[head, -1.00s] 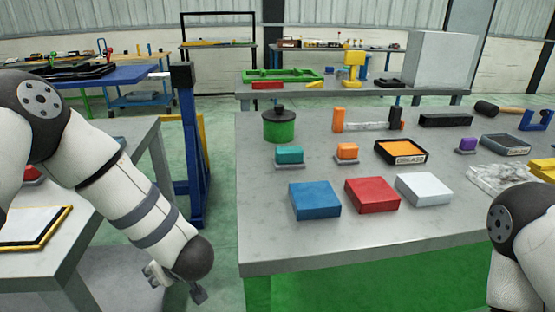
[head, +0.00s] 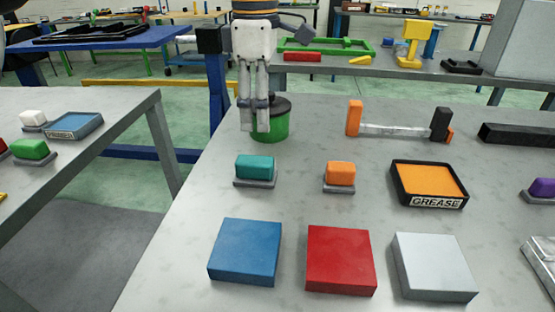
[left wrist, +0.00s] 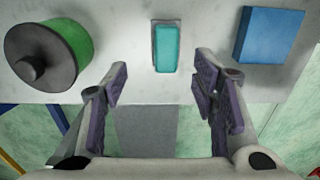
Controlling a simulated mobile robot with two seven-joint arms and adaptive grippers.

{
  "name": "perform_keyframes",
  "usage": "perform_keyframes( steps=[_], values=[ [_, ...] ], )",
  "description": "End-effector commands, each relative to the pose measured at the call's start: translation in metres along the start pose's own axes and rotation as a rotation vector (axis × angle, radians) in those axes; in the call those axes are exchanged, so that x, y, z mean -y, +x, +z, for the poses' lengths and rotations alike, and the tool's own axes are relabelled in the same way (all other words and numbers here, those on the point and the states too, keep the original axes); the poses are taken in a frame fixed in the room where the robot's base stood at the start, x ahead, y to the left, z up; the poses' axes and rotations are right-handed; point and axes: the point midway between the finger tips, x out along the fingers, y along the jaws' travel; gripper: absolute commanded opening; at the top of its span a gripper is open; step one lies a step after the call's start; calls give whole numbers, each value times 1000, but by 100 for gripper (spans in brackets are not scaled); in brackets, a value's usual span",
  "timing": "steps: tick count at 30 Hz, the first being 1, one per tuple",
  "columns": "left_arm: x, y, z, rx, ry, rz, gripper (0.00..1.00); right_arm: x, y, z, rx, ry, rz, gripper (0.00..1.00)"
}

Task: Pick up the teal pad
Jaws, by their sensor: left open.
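The teal pad (head: 255,167) is a small block on a grey base, near the left edge of the grey table. It stands behind the blue block and left of the orange pad. In the left wrist view the teal pad (left wrist: 166,47) lies ahead of the fingers, centred between them and apart from them. My left gripper (head: 254,128) points down in front of the green canister in the head view. It is open and empty; its spread fingers show in the left wrist view (left wrist: 165,85). My right gripper is not in view.
The green canister (head: 271,133) with a black lid stands close behind the teal pad. The orange pad (head: 340,173), blue block (head: 245,251), red block (head: 340,259) and white block (head: 434,266) are nearby. The grease tray (head: 430,182) is further right. Bare table surrounds the pad.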

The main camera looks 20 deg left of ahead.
Motion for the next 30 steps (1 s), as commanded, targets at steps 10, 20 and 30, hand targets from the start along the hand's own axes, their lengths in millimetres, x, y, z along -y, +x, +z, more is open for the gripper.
perform_keyframes(
  steps=[10, 20, 30],
  values=[
    [1, 67, -2, -4, 1, -8, 53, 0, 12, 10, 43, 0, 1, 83],
    [5, 113, -6, -2, 0, -6, 53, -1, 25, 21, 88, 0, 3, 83],
    [5, 110, -6, -1, 0, -1, 15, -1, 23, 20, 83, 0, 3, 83]
  ],
)
